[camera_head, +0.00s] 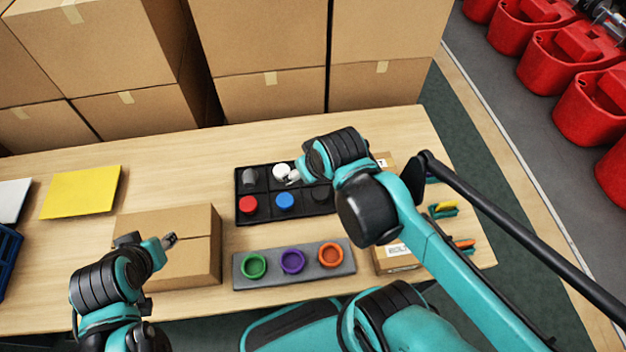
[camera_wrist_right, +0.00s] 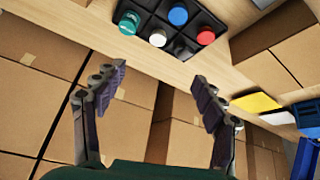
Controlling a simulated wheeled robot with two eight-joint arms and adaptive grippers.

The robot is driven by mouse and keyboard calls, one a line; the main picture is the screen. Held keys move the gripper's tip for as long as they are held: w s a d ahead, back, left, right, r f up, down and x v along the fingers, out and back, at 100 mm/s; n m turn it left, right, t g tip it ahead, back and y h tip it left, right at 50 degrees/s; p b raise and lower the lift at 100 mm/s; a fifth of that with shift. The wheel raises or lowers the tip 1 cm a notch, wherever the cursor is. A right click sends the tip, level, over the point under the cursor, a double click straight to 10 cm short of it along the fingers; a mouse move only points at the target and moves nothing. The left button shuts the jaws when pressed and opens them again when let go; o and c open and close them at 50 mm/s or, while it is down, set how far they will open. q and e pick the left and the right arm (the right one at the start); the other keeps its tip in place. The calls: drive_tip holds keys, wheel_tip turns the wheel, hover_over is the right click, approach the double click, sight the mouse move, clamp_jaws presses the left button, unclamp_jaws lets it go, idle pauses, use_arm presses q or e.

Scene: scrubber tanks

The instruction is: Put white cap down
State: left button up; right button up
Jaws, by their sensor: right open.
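The white cap (camera_head: 281,171) sits in the back middle compartment of the black divided tray (camera_head: 262,221). It also shows in the right wrist view (camera_wrist_right: 158,39), in the tray (camera_wrist_right: 150,7) beside the blue cap. My right gripper (camera_head: 293,178) is at the white cap's right side in the head view, and its arm covers part of the tray. In the right wrist view the gripper's fingers (camera_wrist_right: 160,84) are spread wide, with nothing between them. My left gripper (camera_head: 169,240) is over the cardboard box at the left; its finger opening is too small to judge.
The tray also holds a red cap (camera_head: 247,204), a blue cap (camera_head: 284,201) and a teal cap (camera_wrist_right: 129,22). A grey block (camera_head: 243,281) in front carries green, purple and orange rings. A closed box (camera_head: 205,262) stands left. Stacked boxes (camera_head: 258,45) rise behind the table.

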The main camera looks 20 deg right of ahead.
drive_tip(key=s, duration=0.1)
drive_tip(key=s+f+m+t, duration=0.1)
drive_tip(key=s, duration=0.1)
drive_tip(key=shift+f, duration=0.15)
idle(1.2)
